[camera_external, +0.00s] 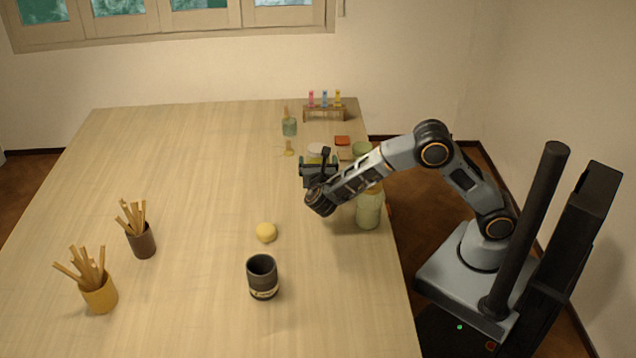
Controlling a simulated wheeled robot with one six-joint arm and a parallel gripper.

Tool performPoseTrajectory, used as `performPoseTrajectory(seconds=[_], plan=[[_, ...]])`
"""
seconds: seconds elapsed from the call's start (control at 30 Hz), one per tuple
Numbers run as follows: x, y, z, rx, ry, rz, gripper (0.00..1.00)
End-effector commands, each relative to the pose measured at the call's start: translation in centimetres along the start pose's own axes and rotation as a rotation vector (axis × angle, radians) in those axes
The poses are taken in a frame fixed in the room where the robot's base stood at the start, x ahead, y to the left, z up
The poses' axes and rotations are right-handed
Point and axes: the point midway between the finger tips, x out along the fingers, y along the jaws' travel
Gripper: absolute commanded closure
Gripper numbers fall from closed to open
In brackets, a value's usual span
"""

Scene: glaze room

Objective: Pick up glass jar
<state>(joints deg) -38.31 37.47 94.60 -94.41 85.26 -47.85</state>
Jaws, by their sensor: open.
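A pale green, glass-looking jar (369,211) stands upright near the table's right edge, partly hidden behind my forearm. I cannot tell for sure that it is the glass jar. My gripper (319,160) is open, over the table to the left of and beyond this jar, not touching it. A pale round thing (316,149) shows just behind the gripper and is partly covered by it. Whether anything lies between the fingers is too small to tell.
A rack of colored tubes (324,112), a small green jar with a brush (289,127) and a green container (361,149) stand farther back. A yellow ball (266,232) and dark cup (262,278) are nearer. Stick-filled brown (142,241) and ochre (99,294) cups stand left. The table's middle is clear.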

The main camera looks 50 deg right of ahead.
Motion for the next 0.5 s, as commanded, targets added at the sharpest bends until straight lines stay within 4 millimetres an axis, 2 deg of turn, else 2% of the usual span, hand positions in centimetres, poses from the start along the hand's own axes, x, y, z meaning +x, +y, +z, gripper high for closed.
performPoseTrajectory(seconds=[0.1, 0.27, 0.5], plan=[[1.2, 0.0, 0.1, 0.0, 0.001, 0.0, 0.06], [1.8, 0.0, 0.1, 0.001, 0.001, 0.0, 0.06], [4.9, -0.2, 0.4, 0.001, 0.002, -0.003, 0.06]])
